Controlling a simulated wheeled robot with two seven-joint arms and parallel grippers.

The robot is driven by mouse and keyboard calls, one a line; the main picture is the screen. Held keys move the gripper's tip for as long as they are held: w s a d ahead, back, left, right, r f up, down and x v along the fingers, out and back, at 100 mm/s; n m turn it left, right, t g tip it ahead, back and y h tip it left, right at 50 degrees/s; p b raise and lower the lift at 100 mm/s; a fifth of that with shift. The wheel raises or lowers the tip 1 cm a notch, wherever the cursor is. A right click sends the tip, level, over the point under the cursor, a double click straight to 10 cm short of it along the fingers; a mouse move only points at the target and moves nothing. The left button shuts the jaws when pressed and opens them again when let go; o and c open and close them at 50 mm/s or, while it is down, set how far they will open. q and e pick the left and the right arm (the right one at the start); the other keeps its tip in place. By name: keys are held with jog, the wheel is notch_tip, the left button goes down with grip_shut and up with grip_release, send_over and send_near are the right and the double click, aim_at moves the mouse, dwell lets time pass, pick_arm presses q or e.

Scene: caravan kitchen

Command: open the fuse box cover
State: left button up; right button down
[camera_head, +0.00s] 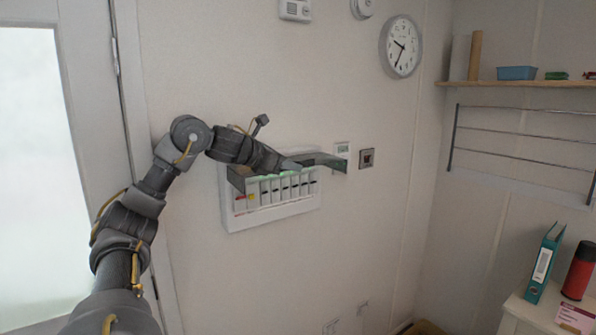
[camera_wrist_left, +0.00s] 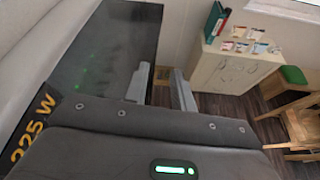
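The white fuse box (camera_head: 232,222) is on the wall in the middle of the head view, with a row of breakers showing along its front. Its dark, see-through cover (camera_head: 322,160) is swung up and sticks out from the wall above the breakers. My left gripper (camera_head: 292,164) is at the cover, and its arm hides part of the cover's left side. In the left wrist view the cover (camera_wrist_left: 112,45) is a dark panel beside and beyond the left finger. The two fingers (camera_wrist_left: 160,90) stand apart with nothing visible between them. Whether a finger touches the cover I cannot tell. My right gripper is not in view.
A door (camera_head: 95,60) is close on the left. A small wall panel (camera_head: 342,150) and a switch (camera_head: 367,158) are right of the fuse box. A shelf (camera_head: 520,84) and wire rack are further right. A cabinet (camera_wrist_left: 222,75) shows in the wrist view.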

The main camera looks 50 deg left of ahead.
pick_arm(q)
jog(key=v, duration=0.7)
jog(key=shift+b, duration=0.3)
jog(key=shift+s+r, duration=0.1)
jog(key=shift+s, duration=0.05)
